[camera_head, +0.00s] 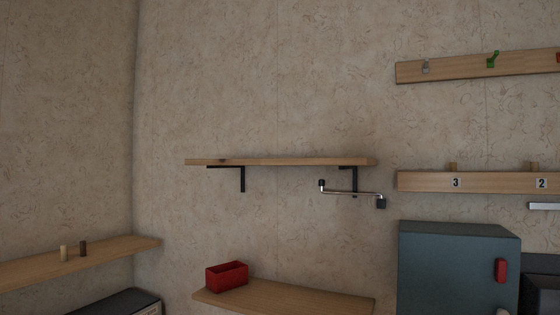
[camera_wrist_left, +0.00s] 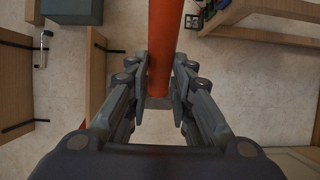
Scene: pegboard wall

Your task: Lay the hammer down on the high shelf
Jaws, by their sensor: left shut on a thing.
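The high shelf (camera_head: 280,161) is a wooden board on black brackets on the wall in the head view. Its top looks bare apart from a small dark spot near the left end. It also shows at the left edge of the left wrist view (camera_wrist_left: 14,88). My left gripper (camera_wrist_left: 160,88) is shut on the orange handle of the hammer (camera_wrist_left: 164,35). The handle runs up out of the top of that view, and the hammer's head is not seen. The gripper is apart from the shelf. Neither gripper shows in the head view.
A lower shelf (camera_head: 310,299) holds a red bin (camera_head: 227,276). A blue-grey cabinet (camera_head: 455,265) stands right, below numbered (camera_head: 480,182) and hook (camera_head: 460,68) boards. A left shelf (camera_head: 100,255) holds two small pegs.

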